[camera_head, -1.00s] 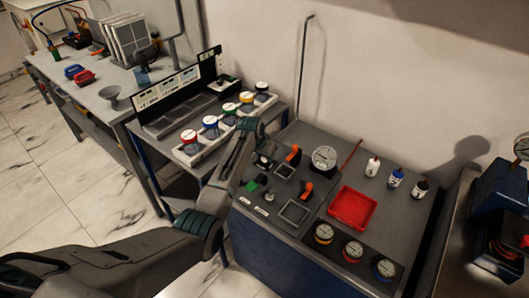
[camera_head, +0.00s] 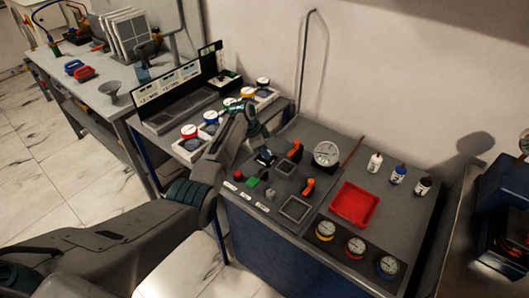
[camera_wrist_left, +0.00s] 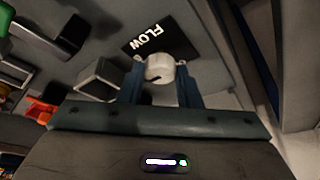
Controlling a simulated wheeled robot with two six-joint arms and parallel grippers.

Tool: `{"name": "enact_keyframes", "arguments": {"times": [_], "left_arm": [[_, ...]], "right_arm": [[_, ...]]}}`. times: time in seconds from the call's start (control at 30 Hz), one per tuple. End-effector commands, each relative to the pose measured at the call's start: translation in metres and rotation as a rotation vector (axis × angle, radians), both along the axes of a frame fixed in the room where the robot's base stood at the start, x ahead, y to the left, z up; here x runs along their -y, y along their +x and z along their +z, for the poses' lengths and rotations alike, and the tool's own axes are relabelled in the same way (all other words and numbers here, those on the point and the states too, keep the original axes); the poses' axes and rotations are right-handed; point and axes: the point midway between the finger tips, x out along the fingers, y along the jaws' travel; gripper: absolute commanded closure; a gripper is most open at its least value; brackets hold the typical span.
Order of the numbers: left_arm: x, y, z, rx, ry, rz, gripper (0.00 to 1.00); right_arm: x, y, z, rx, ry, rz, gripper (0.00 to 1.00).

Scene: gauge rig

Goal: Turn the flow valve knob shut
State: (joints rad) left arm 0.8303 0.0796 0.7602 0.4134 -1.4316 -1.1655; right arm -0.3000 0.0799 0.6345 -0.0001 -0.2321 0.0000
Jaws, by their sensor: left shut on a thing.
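The flow valve knob (camera_wrist_left: 160,68) is a small pale round knob with a dark mark, beside a black label (camera_wrist_left: 160,38) reading FLOW, upside down in the left wrist view. My left gripper (camera_wrist_left: 162,84) has one finger on each side of the knob and is shut on it. In the head view my left gripper (camera_head: 264,154) reaches down to the back left part of the grey panel top (camera_head: 320,140); the knob is hidden there. My right gripper is not in view.
Orange-handled levers (camera_head: 296,149), a red button (camera_head: 239,174) and a green switch (camera_head: 252,181) stand close around the gripper.

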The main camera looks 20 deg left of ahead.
Motion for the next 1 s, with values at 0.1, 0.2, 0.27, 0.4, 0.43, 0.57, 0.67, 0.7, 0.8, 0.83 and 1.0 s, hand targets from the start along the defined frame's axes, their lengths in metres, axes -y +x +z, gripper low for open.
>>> {"name": "enact_keyframes", "arguments": {"times": [0.1, 0.2, 0.27, 0.4, 0.43, 0.57, 0.67, 0.7, 0.8, 0.83, 1.0], "left_arm": [[0.0, 0.0008, 0.0001, 0.002, 0.0, -0.034, 0.92], [0.0, 0.0008, 0.0005, 0.001, 0.0, -0.052, 0.92], [0.0, 0.0008, 0.0007, 0.002, 0.0, -0.058, 0.92], [-0.0001, 0.0009, 0.001, 0.002, 0.0, -0.064, 0.92], [-0.0001, 0.0009, 0.001, 0.002, 0.0, -0.064, 0.92], [-0.0001, 0.0008, 0.0011, 0.002, 0.0, -0.064, 0.92], [-0.0001, 0.0008, 0.0011, 0.002, 0.0, -0.064, 0.92], [-0.0001, 0.0008, 0.0011, 0.002, 0.0, -0.064, 0.66], [-0.0001, 0.0007, 0.001, 0.002, 0.0, -0.063, 0.48], [-0.0001, 0.0008, 0.0009, 0.002, 0.0, -0.063, 0.48], [-0.0001, 0.0005, 0.0005, 0.001, 0.0, -0.062, 0.48]], "right_arm": [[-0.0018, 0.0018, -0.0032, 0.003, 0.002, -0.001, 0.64], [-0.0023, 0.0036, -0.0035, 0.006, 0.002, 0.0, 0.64], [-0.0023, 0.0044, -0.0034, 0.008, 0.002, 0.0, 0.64], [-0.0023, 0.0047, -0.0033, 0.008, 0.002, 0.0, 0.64], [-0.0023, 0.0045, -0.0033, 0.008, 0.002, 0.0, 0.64], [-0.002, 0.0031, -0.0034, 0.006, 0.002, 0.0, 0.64], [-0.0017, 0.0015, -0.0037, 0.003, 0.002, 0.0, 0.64], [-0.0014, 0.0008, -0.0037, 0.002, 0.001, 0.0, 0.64], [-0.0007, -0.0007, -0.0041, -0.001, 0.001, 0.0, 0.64], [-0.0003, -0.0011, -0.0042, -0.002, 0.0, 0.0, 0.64], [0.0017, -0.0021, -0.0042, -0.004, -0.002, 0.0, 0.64]]}}
